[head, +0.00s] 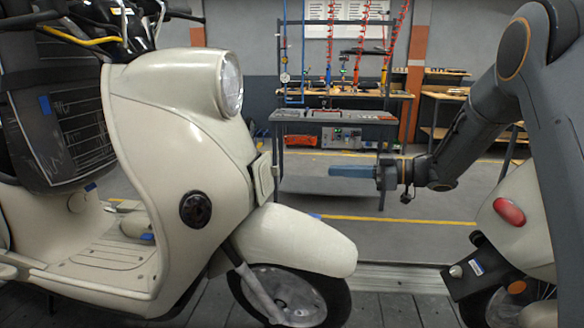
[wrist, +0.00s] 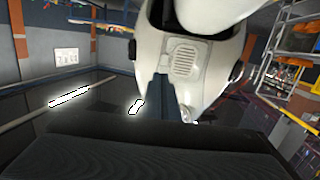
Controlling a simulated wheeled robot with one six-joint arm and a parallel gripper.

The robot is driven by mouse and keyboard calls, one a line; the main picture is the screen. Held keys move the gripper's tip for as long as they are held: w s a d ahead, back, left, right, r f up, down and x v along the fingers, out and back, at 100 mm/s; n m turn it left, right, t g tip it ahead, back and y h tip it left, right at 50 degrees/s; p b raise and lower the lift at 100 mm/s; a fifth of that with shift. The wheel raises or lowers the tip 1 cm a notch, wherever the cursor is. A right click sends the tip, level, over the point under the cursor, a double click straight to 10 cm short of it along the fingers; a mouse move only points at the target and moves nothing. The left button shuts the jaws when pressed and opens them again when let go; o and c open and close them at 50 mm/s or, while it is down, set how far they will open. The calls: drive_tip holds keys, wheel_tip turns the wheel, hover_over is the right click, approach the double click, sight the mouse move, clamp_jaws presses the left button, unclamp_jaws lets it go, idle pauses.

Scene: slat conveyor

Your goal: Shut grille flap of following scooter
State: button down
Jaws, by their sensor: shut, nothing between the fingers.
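The following scooter (head: 175,105) is cream and stands at the left of the head view, its front facing right. Its grille flap (head: 263,178) is a small cream panel on the front, above the front mudguard, seen nearly edge-on and standing out from the body. In the wrist view the slotted grille flap (wrist: 184,56) faces the camera; how far it is open I cannot tell. My gripper (head: 335,171) is shut and empty, pointing left at about flap height, with a clear gap to it. Its dark fingers also show in the wrist view (wrist: 160,88), below and left of the grille.
Another scooter's rear (head: 515,225), with a red lamp and dark plate, stands at the right below my arm. The front mudguard (head: 295,240) juts out below the flap. A workbench (head: 335,117) stands behind.

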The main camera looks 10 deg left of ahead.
drive_tip(key=g+p, duration=0.1)
drive_tip(key=p, duration=0.3)
approach(278, 170)
drive_tip(key=a, duration=0.3)
drive_tip(key=a+f, duration=0.1)
drive_tip(key=shift+w+a, duration=0.35)
drive_tip(key=shift+a, duration=0.05)
drive_tip(key=shift+w+a+f, duration=0.15)
drive_tip(key=shift+a, duration=0.6)
drive_tip(key=shift+w+a+b, duration=0.3)
drive_tip(key=shift+a+b, duration=0.1)
drive_tip(key=shift+a, duration=0.1)
drive_tip(key=shift+w+a+b, duration=0.25)
drive_tip(key=shift+a+b, duration=0.1)
drive_tip(key=shift+a, duration=0.15)
